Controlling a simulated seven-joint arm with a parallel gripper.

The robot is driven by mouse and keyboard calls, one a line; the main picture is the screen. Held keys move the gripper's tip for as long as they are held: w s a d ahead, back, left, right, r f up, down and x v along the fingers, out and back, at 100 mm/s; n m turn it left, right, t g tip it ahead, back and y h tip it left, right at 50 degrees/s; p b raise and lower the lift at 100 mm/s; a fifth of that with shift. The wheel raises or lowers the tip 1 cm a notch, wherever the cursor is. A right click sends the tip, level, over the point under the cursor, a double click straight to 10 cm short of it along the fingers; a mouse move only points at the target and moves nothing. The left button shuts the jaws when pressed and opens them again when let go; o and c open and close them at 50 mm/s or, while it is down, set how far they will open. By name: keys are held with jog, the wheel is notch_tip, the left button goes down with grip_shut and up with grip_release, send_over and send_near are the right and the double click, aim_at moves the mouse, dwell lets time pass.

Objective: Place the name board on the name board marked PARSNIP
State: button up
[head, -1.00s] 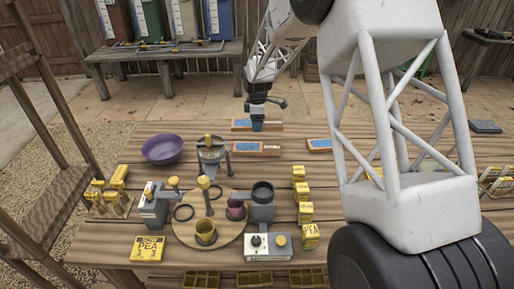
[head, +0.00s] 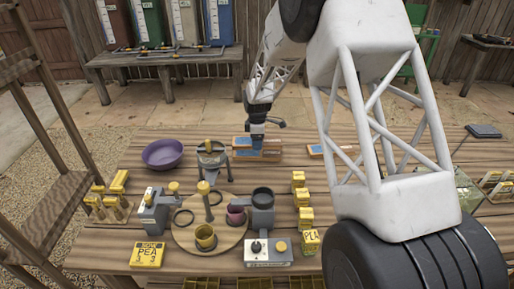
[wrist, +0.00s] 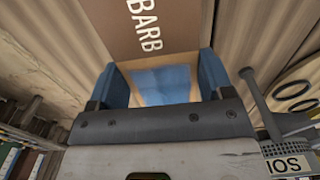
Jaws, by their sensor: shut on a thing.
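My gripper (head: 257,137) is shut on a brown name board (head: 271,144) with a blue patch. In the wrist view, its jaws (wrist: 160,85) have blue fingers either side of the board's blue patch, and the white letters "BARB" show on its brown part (wrist: 150,20). In the head view the held board is just behind or above another name board (head: 270,155); I cannot tell whether they touch. A third name board (head: 317,150) lies to the right, partly hidden by my arm. No lettering on these two can be read, so PARSNIP cannot be picked out.
A purple bowl (head: 162,153) and a grey legged device (head: 211,157) stand left of the boards. A round wooden board (head: 222,238) with pots is in front. Several yellow packets (head: 299,196) stand in a row to its right. Bare table lies behind the boards.

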aim_at(257, 152)
jog(key=shift+f, duration=0.1)
jog(key=shift+f, duration=1.8)
jog(key=shift+f, duration=0.1)
jog(key=o, duration=1.1)
jog(key=shift+c, duration=0.2)
notch_tip(257, 152, up, 12)
jog(key=shift+r, duration=0.1)
